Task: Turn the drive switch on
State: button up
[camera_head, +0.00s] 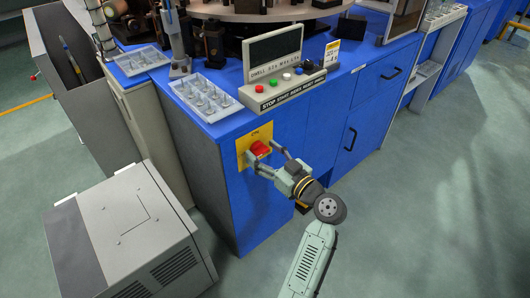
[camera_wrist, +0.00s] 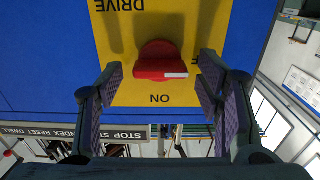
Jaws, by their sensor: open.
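The drive switch is a red knob (camera_head: 260,149) on a yellow plate (camera_head: 247,139) on the side of the blue cabinet. In the wrist view the red knob (camera_wrist: 160,62) has a white mark on its right part, and the yellow plate (camera_wrist: 130,92) reads "DRIVE" and "ON" upside down. My gripper (camera_head: 268,160) is open in front of the plate. In the wrist view its two fingers (camera_wrist: 160,85) stand on either side of the knob, with gaps between them and the knob. I cannot tell whether the fingertips touch the plate.
A control box (camera_head: 275,68) with coloured buttons and a dark display sits on the blue cabinet (camera_head: 225,170) above the switch. Clear trays (camera_head: 205,96) lie to its left. A grey box unit (camera_head: 130,235) stands at lower left. The floor (camera_head: 430,200) at right is clear.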

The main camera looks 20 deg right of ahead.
jog(key=c, duration=1.2)
jog(key=shift+o, duration=0.2)
jog(key=shift+m, duration=0.4)
jog(key=m, duration=0.3)
jog(key=shift+m+p, duration=0.35)
jog(key=shift+m, duration=0.05)
jog(key=m+p, duration=0.2)
jog(key=m, duration=0.2)
jog(key=shift+d+r+m, duration=0.1)
jog(key=shift+d+m, duration=0.05)
jog(key=shift+m, duration=0.15)
jog(key=m+p, duration=0.3)
jog(key=m, duration=0.2)
jog(key=shift+d, duration=0.1)
jog(key=shift+f+m+p, duration=0.25)
jog(key=shift+m+p, duration=1)
jog(key=shift+m, duration=0.55)
jog(key=shift+f, duration=0.1)
